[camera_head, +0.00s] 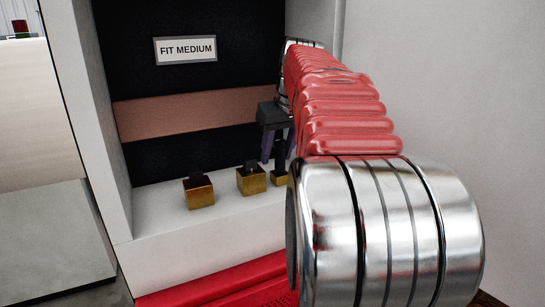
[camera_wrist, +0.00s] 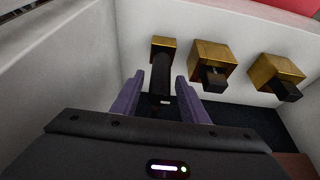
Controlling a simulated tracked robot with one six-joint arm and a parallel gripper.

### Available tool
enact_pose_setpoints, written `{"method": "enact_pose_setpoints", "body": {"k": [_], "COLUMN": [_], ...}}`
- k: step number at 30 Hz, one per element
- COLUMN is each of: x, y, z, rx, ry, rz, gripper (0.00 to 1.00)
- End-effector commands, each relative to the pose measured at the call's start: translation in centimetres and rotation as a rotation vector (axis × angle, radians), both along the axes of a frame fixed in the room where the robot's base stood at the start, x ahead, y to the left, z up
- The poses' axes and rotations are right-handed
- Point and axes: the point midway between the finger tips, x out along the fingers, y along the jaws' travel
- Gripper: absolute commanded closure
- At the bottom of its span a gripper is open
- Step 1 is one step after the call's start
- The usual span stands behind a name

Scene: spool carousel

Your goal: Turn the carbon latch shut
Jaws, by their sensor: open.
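Three brass-coloured blocks, each with a dark latch lever, stand in a row on the white ledge of the cabinet. No label shows which one is carbon. My gripper (camera_head: 278,156) is at the right-hand block (camera_head: 279,180), with its purple fingers pointing down. In the wrist view this block (camera_wrist: 163,47) is at the left, and its long black lever (camera_wrist: 160,72) lies between the fingers of my gripper (camera_wrist: 158,82). The fingers are open, one on each side of the lever, with visible gaps. The lever's near end is partly hidden by my gripper.
The middle block (camera_head: 250,182) and left block (camera_head: 198,192) stand close by; their levers are shorter in the wrist view. A "FIT MEDIUM" sign (camera_head: 185,49) is on the dark back panel. White side walls bound the recess, and a red panel (camera_head: 215,285) lies below.

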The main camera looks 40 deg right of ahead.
Motion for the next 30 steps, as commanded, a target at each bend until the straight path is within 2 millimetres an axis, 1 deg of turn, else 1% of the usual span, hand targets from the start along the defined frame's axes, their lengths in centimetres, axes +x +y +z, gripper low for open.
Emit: {"method": "enact_pose_setpoints", "body": {"k": [1,5,14,30], "x": [0.17,0.42,0.43,0.41], "y": [-0.03,-0.13,-0.19,-0.17], "z": [-0.52,-1.12,-1.21,-1.18], "rx": [0.001,0.000,-0.001,0.001], "ry": [0.002,0.000,-0.001,0.000], "rz": [0.000,0.000,-0.001,-0.002], "gripper": [0.60,0.60,0.61,0.98]}}
